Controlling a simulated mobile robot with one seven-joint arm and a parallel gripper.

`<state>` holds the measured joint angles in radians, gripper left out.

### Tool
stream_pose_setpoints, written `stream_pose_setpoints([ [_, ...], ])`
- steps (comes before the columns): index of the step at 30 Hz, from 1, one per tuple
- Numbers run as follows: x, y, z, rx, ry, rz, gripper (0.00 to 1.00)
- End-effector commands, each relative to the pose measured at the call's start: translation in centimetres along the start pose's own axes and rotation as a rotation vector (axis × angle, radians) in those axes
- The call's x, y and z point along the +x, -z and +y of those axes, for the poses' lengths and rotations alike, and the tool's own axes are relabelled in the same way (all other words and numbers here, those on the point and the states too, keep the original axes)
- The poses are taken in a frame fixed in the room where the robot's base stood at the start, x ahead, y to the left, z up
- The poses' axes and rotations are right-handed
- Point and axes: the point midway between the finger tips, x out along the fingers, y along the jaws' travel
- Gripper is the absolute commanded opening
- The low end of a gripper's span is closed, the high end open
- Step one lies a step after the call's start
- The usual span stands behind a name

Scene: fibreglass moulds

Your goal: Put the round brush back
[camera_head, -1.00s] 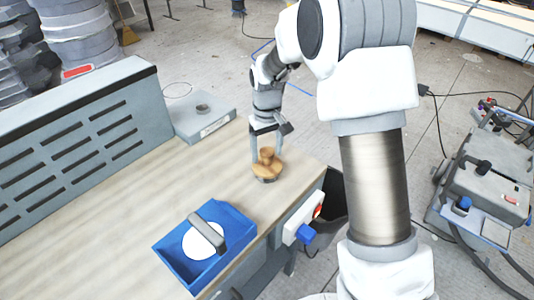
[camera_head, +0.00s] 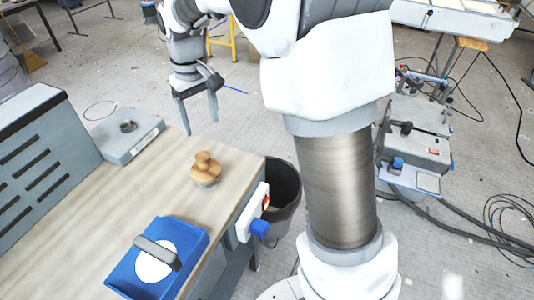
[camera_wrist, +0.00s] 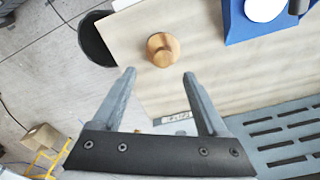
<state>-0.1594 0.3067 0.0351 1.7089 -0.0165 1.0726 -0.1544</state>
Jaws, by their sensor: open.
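The round brush (camera_head: 206,170) stands on the wooden bench top (camera_head: 110,220), near its right edge. It has a stacked round wooden handle and a darker underside. In the wrist view the brush (camera_wrist: 163,49) shows from above, beyond my fingertips and clear of them. My gripper (camera_head: 197,112) is open and empty, raised above and behind the brush near the bench's far end. Its two fingers (camera_wrist: 160,72) are spread in the wrist view, with nothing between them. A blue tray (camera_head: 192,238) at the front of the bench holds a white disc with a grey handle (camera_head: 158,250).
A grey box (camera_head: 125,136) with a dark round knob sits at the bench's far end. A slotted grey panel (camera_head: 40,160) lines the left side.

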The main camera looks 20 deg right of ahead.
Motion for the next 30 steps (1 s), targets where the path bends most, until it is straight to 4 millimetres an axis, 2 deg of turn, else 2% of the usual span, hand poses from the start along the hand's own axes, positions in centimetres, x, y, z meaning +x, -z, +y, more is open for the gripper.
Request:
stream_pose_setpoints([
  [1,-1.4,-1.1,0.3,0.018,-0.006,0.025,0.76],
  [6,-4.8,-5.1,0.9,0.073,-0.023,0.094,0.76],
  [15,-8.5,-12.6,1.2,0.172,-0.049,0.215,0.76],
  [21,-9.4,-17.6,0.9,0.239,-0.066,0.296,0.76],
  [27,-9.2,-22.1,0.5,0.300,-0.078,0.374,0.76],
  [30,-8.8,-23.6,0.2,0.322,-0.082,0.403,0.76],
])
